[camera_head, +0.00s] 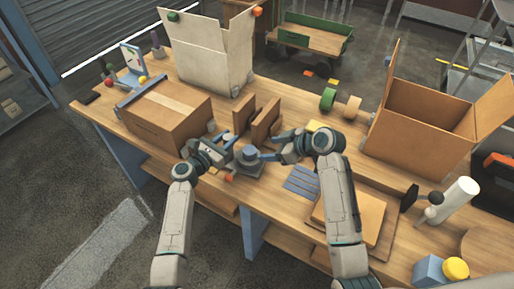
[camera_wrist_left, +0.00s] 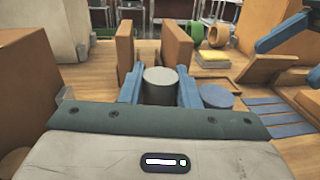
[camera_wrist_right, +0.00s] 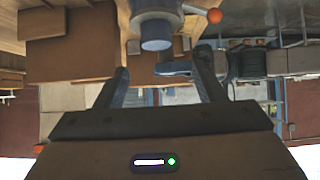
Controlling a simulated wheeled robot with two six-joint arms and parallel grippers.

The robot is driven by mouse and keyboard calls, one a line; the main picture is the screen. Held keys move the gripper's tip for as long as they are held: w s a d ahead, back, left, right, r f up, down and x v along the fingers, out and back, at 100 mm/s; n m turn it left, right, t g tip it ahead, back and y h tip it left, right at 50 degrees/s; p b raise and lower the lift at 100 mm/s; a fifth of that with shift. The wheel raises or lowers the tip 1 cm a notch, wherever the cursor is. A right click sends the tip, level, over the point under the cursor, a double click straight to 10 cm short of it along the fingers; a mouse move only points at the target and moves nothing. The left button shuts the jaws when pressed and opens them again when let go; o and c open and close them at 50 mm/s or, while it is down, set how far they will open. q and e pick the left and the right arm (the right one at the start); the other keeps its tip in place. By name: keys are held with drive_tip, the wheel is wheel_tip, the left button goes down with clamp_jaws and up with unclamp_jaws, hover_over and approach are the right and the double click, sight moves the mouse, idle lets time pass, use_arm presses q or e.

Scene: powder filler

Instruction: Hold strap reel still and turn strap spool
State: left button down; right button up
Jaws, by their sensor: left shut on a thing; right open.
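The strap reel is a grey drum (camera_head: 249,153) on a dark base on the table. In the left wrist view a grey cylinder (camera_wrist_left: 160,84) sits between the fingers of my left gripper (camera_wrist_left: 159,88), which is shut on it. A blue round piece (camera_wrist_left: 217,96) lies just right of it; I cannot tell whether this is the strap spool. In the right wrist view the grey body (camera_wrist_right: 156,10) and its narrower round end (camera_wrist_right: 156,42) show beyond the open, empty fingers of my right gripper (camera_wrist_right: 162,66). In the head view my right gripper (camera_head: 272,148) is close right of the drum.
A closed carton (camera_head: 165,118) stands left and an open carton (camera_head: 420,115) right. Two upright brown boards (camera_head: 264,120) stand behind the drum. Blue slats (camera_head: 301,182) lie to its right. An orange ball (camera_head: 229,178) is at its front left.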

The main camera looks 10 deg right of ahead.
sight(253, 153)
drive_tip(key=shift+t+y, duration=0.9)
drive_tip(key=w+a+f, duration=0.3)
drive_tip(key=a+f, duration=0.1)
drive_tip(key=f, duration=0.1)
drive_tip(key=w+a+f, duration=0.2)
drive_tip(key=shift+w+a+f, duration=0.15)
drive_tip(key=shift+w+a, duration=0.15)
drive_tip(key=shift+a, duration=0.1)
drive_tip(key=c, duration=1)
drive_tip(key=shift+o, duration=0.2)
drive_tip(key=shift+m+t+h, duration=1.3)
drive_tip(key=shift+m, duration=0.5)
drive_tip(key=o, duration=1)
drive_tip(key=shift+c, duration=0.2)
